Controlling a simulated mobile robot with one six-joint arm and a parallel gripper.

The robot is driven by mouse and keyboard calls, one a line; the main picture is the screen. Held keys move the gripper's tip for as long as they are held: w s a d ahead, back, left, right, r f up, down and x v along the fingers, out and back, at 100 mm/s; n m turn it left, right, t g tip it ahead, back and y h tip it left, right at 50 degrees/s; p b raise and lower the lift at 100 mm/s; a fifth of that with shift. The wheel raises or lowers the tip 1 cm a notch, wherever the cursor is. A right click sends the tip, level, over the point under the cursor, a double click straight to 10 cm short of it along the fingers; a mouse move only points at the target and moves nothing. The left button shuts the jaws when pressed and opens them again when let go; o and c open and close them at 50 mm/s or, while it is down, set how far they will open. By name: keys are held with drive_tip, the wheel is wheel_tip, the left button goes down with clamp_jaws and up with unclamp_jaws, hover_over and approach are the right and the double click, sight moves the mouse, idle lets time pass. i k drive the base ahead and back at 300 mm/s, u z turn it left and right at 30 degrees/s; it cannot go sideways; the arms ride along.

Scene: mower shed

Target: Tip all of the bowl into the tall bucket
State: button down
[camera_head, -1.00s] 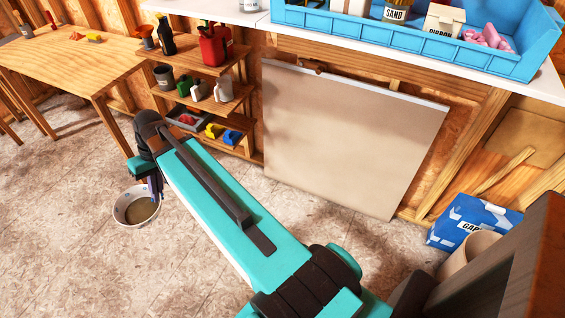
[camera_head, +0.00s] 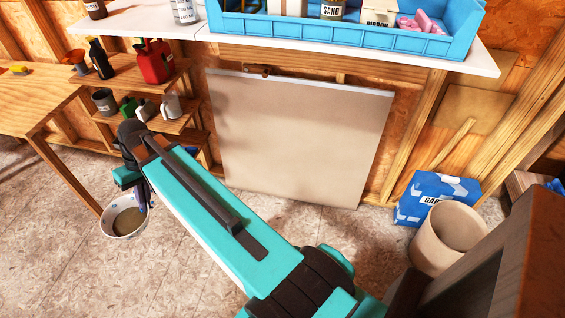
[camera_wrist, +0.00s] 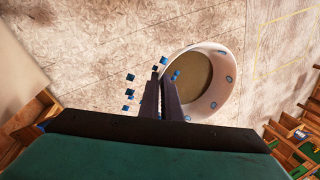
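The bowl (camera_head: 106,221) is white with blue marks and holds a flat grey-brown fill. In the wrist view my gripper's dark fingers (camera_wrist: 162,97) are close together at the left rim of the bowl (camera_wrist: 223,92), which looks roughly level. The exact grip on the rim is partly hidden. The tall bucket (camera_head: 427,250) is a beige, open cylinder on the floor at the right. Its inside bottom is hidden. The gripper and bowl are well to its left.
A blue-and-white bag (camera_head: 422,200) stands just behind the bucket. A beige board (camera_head: 300,140) leans under a white worktop (camera_head: 440,62) with a blue bin (camera_head: 370,40). Wooden shelves (camera_head: 150,82) and a wooden table (camera_head: 35,100) stand at the left. Floor before the board is clear.

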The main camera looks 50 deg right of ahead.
sight(450, 228)
drive_tip(key=z, duration=0.05)
drive_tip(key=k, duration=0.9)
drive_tip(key=z, duration=1)
drive_tip(key=i, duration=0.2)
